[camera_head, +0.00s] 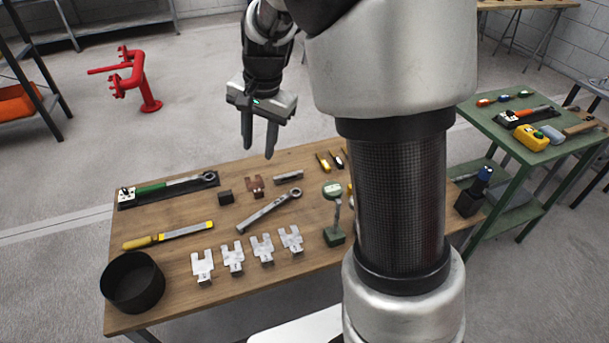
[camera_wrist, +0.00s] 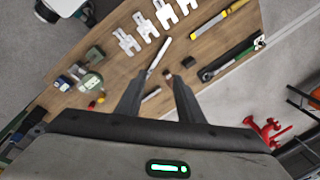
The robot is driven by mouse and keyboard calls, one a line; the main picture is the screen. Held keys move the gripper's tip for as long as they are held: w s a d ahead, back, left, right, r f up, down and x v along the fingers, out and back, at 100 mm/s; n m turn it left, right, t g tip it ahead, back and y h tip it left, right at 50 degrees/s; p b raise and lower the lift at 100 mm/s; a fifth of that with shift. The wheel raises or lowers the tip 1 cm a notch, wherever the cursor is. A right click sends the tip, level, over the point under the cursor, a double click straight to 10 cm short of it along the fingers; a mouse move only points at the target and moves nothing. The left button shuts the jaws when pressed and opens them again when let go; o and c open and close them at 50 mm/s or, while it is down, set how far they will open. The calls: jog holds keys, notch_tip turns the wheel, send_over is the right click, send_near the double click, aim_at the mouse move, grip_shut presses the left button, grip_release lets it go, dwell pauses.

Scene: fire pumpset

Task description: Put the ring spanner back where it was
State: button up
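The ring spanner (camera_head: 268,212) is a grey steel bar with a ring end. It lies flat and slanted on the middle of the wooden table (camera_head: 160,268). In the wrist view, part of the spanner (camera_wrist: 158,57) shows just beyond the fingertips, and part is hidden by a finger. My gripper (camera_head: 259,148) hangs above the table's back edge, fingers pointing down and apart. It is behind and above the spanner and does not touch it. In the wrist view my gripper (camera_wrist: 159,77) also shows open, with nothing held.
Around the spanner are several pale forked brackets (camera_head: 233,259), a short metal bar (camera_head: 289,176), a dark block (camera_head: 226,198), a brown part (camera_head: 255,186) and a gauge (camera_head: 333,190). A green-handled wrench (camera_head: 152,188) lies at the back left. A black bowl (camera_head: 132,282) stands front left.

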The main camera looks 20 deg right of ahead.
jog(key=s+d+r+n+t, duration=0.1)
jog(key=s+r+n, duration=0.2)
jog(key=s, duration=0.5)
jog(key=s+r+n+t, duration=0.1)
jog(key=s+r+n, duration=0.2)
jog(key=s, duration=0.4)
jog(key=s+d+r+n+t+h, duration=0.1)
jog(key=s+r, duration=0.3)
jog(key=s, duration=0.4)
jog(key=shift+s+d+n+t, duration=0.3)
jog(key=shift+n, duration=0.6)
jog(key=shift+r, duration=0.1)
